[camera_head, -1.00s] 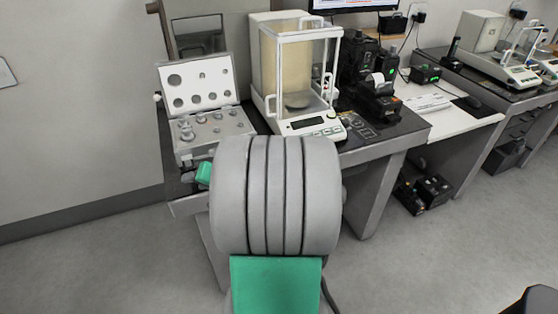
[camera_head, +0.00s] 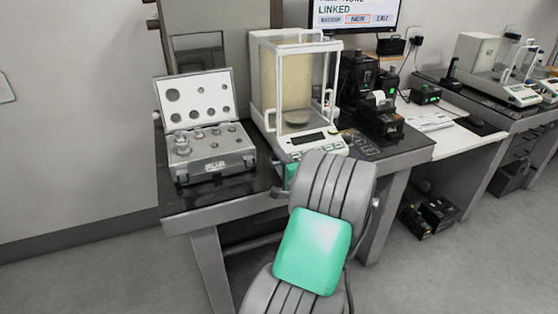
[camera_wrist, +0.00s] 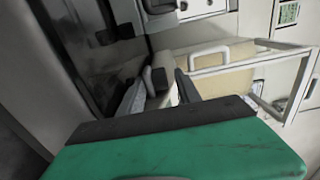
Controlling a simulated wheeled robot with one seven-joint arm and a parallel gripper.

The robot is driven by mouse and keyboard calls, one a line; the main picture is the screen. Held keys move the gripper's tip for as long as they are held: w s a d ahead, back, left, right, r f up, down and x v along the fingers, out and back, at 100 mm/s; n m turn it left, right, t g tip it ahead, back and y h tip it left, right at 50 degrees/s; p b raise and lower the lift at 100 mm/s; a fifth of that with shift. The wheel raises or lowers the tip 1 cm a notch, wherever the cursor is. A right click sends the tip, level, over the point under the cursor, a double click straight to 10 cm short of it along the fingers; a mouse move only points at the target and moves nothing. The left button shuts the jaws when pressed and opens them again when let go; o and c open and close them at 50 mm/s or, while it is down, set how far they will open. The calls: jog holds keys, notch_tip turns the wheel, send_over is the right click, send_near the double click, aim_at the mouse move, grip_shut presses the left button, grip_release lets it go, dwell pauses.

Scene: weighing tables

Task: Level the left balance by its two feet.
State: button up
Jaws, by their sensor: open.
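The left balance (camera_head: 296,85), a white unit with a glass draft shield and a front display, stands on the dark tabletop of the left table. In the wrist view its shield frame and white handle (camera_wrist: 208,52) show turned sideways. My gripper (camera_wrist: 172,88) is open with nothing visible between its fingers, and lies close to the balance's front. In the head view my arm hides most of the gripper and the balance's lower front edge. I cannot make out the two feet or the level bubble in either view.
An open case of weights (camera_head: 212,150) stands left of the balance. A black printer (camera_head: 380,118) and other black devices stand to its right, below a monitor (camera_head: 355,14). The left table (camera_head: 190,215) has bare top along its front left. More balances stand at the far right.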

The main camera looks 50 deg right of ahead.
jog(key=shift+c, duration=0.4)
grip_shut()
